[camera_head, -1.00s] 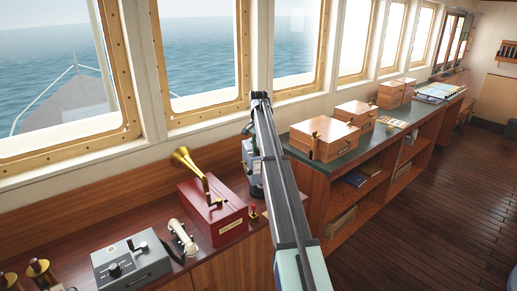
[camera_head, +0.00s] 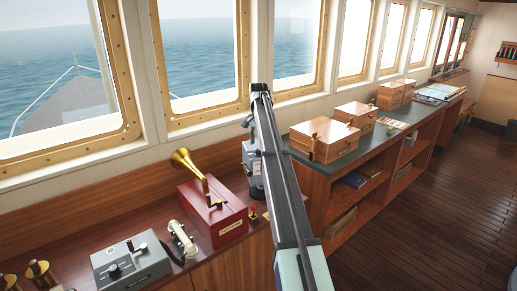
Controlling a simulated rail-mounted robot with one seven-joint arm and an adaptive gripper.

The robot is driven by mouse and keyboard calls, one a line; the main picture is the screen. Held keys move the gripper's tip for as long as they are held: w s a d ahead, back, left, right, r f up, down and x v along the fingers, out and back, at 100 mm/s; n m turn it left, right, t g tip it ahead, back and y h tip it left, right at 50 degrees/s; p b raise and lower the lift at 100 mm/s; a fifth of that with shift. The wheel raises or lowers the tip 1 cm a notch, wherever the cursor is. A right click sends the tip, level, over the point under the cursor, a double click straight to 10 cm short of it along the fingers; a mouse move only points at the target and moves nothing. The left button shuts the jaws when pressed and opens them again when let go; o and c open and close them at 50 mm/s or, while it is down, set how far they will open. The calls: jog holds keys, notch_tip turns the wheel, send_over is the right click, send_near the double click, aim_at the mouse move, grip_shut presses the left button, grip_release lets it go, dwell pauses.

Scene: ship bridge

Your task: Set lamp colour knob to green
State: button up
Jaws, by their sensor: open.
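A grey control box (camera_head: 131,262) sits on the wooden console at the lower left. It has a round black knob (camera_head: 115,270) and a small lever on its top; I cannot read its markings or tell whether this is the lamp colour knob. A second grey-blue box (camera_head: 251,165) stands farther right, partly hidden behind my arm. My arm rises from the bottom centre across the view, its far end above this second box. I cannot make out my gripper's fingers; the arm hides that area. No green setting is readable.
Brass fittings (camera_head: 40,274) are at the lower left. Wooden boxes (camera_head: 324,139) line the green counter at right. Windows run behind the console.

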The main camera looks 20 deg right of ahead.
aim_at(259, 150)
notch_tip(259, 150, up, 8)
dwell(0.4)
jog(key=shift+r, duration=0.1)
